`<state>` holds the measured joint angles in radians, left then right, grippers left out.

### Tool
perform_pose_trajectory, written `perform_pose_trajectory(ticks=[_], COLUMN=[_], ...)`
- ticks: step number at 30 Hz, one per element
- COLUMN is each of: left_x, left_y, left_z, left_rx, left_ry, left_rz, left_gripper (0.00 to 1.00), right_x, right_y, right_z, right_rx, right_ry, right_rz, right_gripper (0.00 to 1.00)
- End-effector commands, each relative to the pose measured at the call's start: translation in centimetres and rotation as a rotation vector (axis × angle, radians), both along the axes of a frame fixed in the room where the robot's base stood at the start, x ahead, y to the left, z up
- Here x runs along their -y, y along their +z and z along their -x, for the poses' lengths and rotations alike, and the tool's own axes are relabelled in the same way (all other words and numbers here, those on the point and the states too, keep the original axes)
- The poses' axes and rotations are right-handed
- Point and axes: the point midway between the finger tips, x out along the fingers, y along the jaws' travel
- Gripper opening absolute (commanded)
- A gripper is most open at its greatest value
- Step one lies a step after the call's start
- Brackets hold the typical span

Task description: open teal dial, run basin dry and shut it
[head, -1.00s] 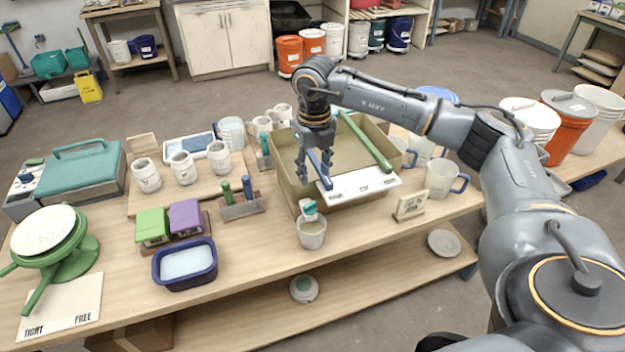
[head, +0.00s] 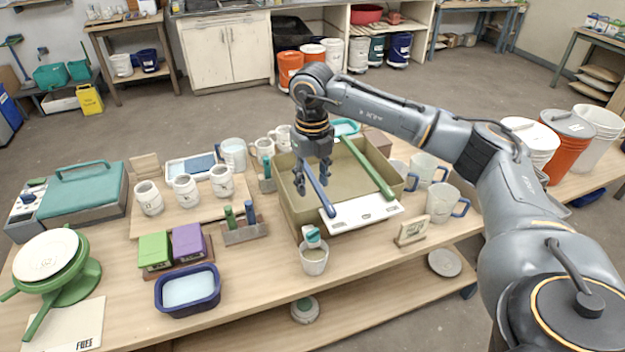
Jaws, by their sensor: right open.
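The tan rectangular basin (head: 291,208) stands in the middle of the table. A teal dial (head: 312,237) sits low on its front wall. A small white cup (head: 314,266) with beige liquid in it stands right below the dial. My right gripper (head: 312,184) hangs fingers down over the left part of the basin, open and empty. It is above and behind the dial, apart from it. The gripper and a blue bar (head: 320,192) hide part of the basin's inside, so its liquid level is unclear. My left gripper is out of view.
A green bar (head: 368,167) and a white slotted tray (head: 362,212) lie across the basin. A small sign (head: 412,231) and mugs (head: 445,203) stand to the right.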

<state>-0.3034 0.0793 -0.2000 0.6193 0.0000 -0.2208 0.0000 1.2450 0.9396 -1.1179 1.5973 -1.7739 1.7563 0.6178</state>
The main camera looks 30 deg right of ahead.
Motion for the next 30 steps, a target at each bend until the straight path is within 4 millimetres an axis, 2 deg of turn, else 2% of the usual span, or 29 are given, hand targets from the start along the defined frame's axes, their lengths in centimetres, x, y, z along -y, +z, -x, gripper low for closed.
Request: perform_pose_trajectory(ticks=[13, 17, 20, 30], left_x=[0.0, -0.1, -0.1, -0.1], left_y=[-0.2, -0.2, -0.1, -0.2], left_z=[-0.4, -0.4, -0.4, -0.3], left_rx=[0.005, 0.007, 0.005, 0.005], left_ry=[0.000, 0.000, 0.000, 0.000], left_rz=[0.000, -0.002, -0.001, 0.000], left_gripper=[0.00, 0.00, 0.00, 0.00], right_x=[0.0, 0.0, 0.0, -0.1], right_y=[0.0, 0.6, 2.0, 9.1], right_z=[0.0, -0.1, -0.1, -0.1], right_rx=[0.000, 0.002, 0.004, 0.004], right_ry=[0.000, 0.000, 0.000, 0.000], right_rz=[0.000, 0.000, 0.000, -0.002], right_gripper=[0.43, 0.43, 0.43, 0.43])
